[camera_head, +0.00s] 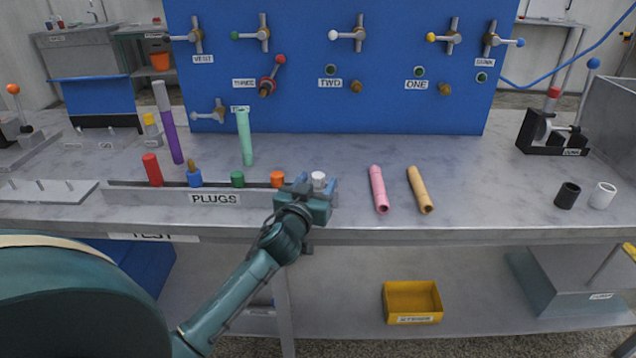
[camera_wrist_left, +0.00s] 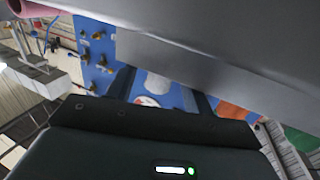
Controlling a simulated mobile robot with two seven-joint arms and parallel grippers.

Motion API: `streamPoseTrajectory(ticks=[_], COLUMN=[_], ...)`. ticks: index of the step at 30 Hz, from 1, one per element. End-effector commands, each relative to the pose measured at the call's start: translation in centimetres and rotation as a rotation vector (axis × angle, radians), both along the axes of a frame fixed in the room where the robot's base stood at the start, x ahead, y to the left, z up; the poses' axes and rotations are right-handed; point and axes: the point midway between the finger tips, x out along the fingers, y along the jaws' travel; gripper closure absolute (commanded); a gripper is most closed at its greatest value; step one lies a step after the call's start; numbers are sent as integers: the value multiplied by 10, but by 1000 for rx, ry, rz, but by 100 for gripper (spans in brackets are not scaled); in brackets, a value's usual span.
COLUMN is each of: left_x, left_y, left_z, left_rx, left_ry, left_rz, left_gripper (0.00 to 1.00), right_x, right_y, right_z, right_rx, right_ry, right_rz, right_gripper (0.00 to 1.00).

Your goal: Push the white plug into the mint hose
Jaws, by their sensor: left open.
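The white plug (camera_head: 318,179) is at the right end of the plug rack, its pale top showing above my left gripper (camera_head: 316,188). My left gripper is open at the plug, with its fingers beside it; the head view does not show whether they touch it. In the left wrist view a whitish shape that looks like the plug (camera_wrist_left: 158,84) lies between the dark fingers (camera_wrist_left: 162,92). The mint hose (camera_head: 245,138) is upright behind the rack, left of my gripper, with an open top end. My right gripper is not in view.
A purple hose (camera_head: 172,138) is upright at left. Pink (camera_head: 378,190) and tan (camera_head: 420,190) hoses lie at right. A blue valve panel (camera_head: 310,110) stands behind.

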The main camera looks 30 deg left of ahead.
Motion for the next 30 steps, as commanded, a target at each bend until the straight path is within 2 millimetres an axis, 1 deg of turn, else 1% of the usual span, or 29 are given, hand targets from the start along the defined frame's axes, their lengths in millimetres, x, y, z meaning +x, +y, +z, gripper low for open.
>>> streamPoseTrajectory(ticks=[1, 3, 11, 27, 28, 30], left_x=[6, 11, 12, 12, 12, 12], left_y=[2, 3, 3, 3, 3, 3], left_z=[1, 1, 1, 1, 1, 1], left_rx=[1, 2, 1, 1, 1, 1], left_ry=[-2, -1, -1, -1, -1, -1], left_rz=[0, 0, 0, 0, 0, 0], left_gripper=[49, 49, 49, 94, 96, 96], right_x=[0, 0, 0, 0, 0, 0], right_y=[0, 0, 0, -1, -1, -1], right_z=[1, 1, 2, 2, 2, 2], right_rx=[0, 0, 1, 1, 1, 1], right_ry=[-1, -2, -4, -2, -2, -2], right_rz=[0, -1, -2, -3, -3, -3], right_gripper=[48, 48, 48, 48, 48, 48])
